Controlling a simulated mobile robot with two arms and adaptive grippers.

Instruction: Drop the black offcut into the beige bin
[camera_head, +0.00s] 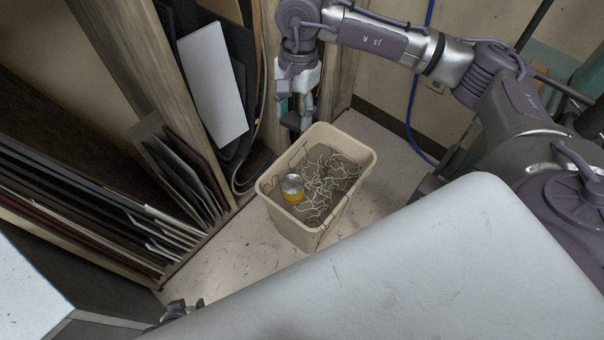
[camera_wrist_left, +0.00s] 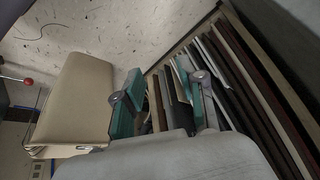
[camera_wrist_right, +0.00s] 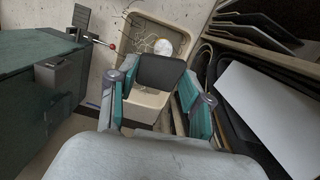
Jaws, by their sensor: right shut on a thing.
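The beige bin (camera_head: 298,232) stands on the floor, and in it lie pale tangled threads (camera_head: 325,178) and a can with a yellow band (camera_head: 292,188). My right gripper (camera_head: 298,112) is above the floor just behind the bin's far left rim. In the right wrist view, the black offcut (camera_wrist_right: 160,71) is held between the fingers of my right gripper (camera_wrist_right: 160,98), with the bin (camera_wrist_right: 146,107) behind it. My left gripper (camera_wrist_left: 165,100) is open and empty in the left wrist view. Only a dark bit of it shows at the head view's lower edge.
A rack of upright sheets (camera_head: 110,215) stands left of the bin. A white panel (camera_head: 212,87) leans behind it. A blue cable (camera_head: 412,110) hangs at the wall. Some bare floor (camera_head: 385,160) lies right of the bin.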

